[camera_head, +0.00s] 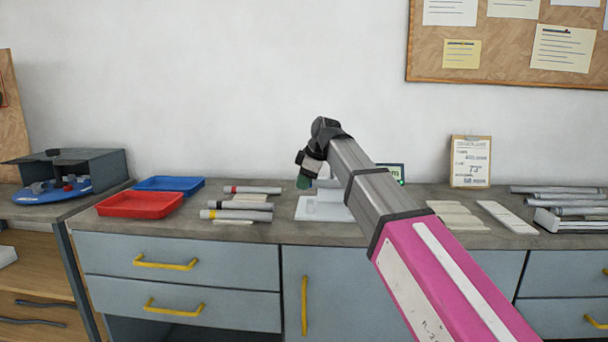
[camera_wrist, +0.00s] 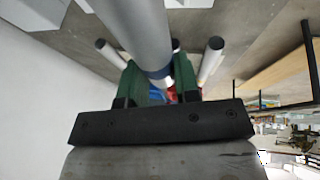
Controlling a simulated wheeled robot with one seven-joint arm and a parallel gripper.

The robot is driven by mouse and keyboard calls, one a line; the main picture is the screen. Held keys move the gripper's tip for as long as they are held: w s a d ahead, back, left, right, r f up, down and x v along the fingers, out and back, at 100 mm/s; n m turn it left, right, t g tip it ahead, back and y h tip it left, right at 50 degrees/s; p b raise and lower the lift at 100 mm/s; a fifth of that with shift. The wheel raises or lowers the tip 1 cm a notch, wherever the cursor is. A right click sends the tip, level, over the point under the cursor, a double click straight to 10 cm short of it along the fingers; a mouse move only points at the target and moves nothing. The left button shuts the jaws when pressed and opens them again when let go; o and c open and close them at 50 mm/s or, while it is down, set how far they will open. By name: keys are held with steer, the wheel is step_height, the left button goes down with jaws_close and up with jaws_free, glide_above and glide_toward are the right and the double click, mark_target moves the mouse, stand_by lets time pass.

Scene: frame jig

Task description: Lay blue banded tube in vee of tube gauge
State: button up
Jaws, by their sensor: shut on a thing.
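My gripper (camera_wrist: 157,80) has green fingers, and in the wrist view they are closed on both sides of a grey tube with a blue band (camera_wrist: 158,73). The tube runs up out of the top of that view. In the head view my gripper (camera_head: 304,181) hangs at the end of the arm, over or just behind the left part of a white fixture (camera_head: 310,212), which looks like the tube gauge. The arm partly hides this fixture. Its vee cannot be made out, and I cannot tell whether the tube touches it.
Left of the fixture lie a red-banded tube (camera_head: 260,190), a yellow-banded tube (camera_head: 240,215) and a darker-banded tube (camera_head: 245,205). A red tray (camera_head: 140,214) and a blue tray (camera_head: 170,183) are farther left. Pale flat pieces (camera_head: 508,218) and several grey tubes (camera_head: 560,190) lie right.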

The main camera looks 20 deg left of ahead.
steer(key=shift+f, duration=2.55)
steer(key=shift+d+f, duration=0.1)
steer(key=shift+f, duration=0.05)
steer(key=shift+s+d+f, duration=0.1)
steer(key=o, duration=1)
steer(key=shift+f, duration=0.1)
steer(key=shift+s+d, duration=0.1)
steer(key=shift+c, duration=0.3)
steer(key=shift+o, duration=0.4)
steer(key=v, duration=1.1)
steer(key=shift+a, duration=0.4)
